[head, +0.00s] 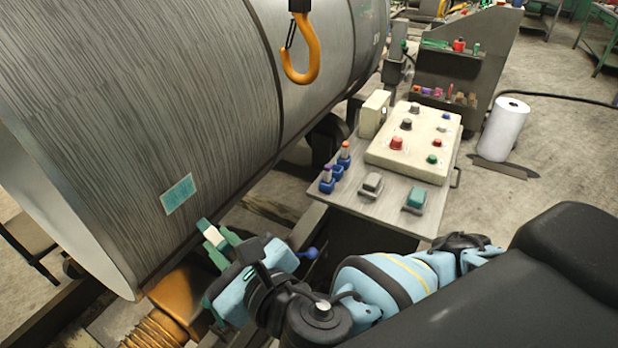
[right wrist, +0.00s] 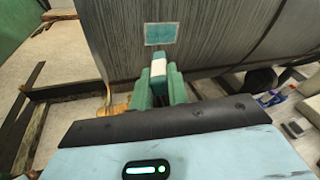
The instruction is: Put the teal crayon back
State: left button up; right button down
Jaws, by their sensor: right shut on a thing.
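My right gripper (head: 220,243) is shut on the teal crayon (head: 204,225), which has a white band and points up and left toward the big cylinder. In the right wrist view the crayon (right wrist: 158,67) stands out between the green fingers (right wrist: 160,88). Just beyond it, a teal rectangular patch (head: 178,194) marks the cylinder's side; I cannot tell if the crayon touches the surface. On the metal shelf's left edge stand small blue holders (head: 327,186); two carry crayons with white bands, one purple-topped and one red-topped. The middle holder (head: 337,173) shows no crayon. My left gripper is out of view.
The large grey cylinder (head: 140,110) fills the left. An orange hook (head: 312,60) hangs before it. The shelf (head: 385,207) bears a button box (head: 416,142) and two small blocks, grey (head: 371,185) and green (head: 415,198). A white roll (head: 503,130) stands on the floor.

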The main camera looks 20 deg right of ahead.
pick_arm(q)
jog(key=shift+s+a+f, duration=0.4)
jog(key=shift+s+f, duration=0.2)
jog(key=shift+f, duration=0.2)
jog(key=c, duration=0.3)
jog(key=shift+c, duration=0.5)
pick_arm(e)
jog(key=w+d+f+m+h, duration=0.1)
jog(key=d+f, duration=0.3)
jog(key=d, duration=0.5)
jog(key=d+f+m+h, duration=0.2)
jog(key=d+f+h, duration=0.2)
jog(key=d, duration=0.5)
jog(key=shift+w+f+t, duration=0.35)
jog(key=shift+w+t, duration=0.05)
